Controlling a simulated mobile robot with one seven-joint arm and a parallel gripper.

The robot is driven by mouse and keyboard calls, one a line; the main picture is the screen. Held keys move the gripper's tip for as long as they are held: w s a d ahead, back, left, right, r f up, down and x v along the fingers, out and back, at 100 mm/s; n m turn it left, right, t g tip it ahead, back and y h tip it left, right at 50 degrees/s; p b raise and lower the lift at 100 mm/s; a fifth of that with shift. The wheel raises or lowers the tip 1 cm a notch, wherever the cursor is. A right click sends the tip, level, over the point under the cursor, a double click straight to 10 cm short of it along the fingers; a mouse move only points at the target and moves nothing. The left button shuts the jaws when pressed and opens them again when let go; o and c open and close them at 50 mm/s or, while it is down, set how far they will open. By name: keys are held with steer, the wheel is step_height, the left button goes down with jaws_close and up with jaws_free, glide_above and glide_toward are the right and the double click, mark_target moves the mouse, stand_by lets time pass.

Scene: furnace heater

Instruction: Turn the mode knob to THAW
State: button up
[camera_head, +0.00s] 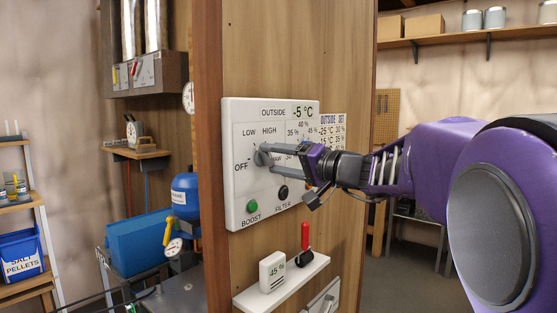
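The white control panel (240,205) is on the wooden wall, with the labels OFF, LOW and HIGH around the mode knob (259,158). The knob is grey and mostly covered by my fingertips.
Below are a green BOOST button (252,206) and a black FILTER knob (283,192). The panel reads OUTSIDE -5 °C. A chart (332,135) hangs to its right, behind my wrist. A shelf (285,290) below bears a 45 % meter (272,271) and a red-handled lever (305,237).

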jaws_close()
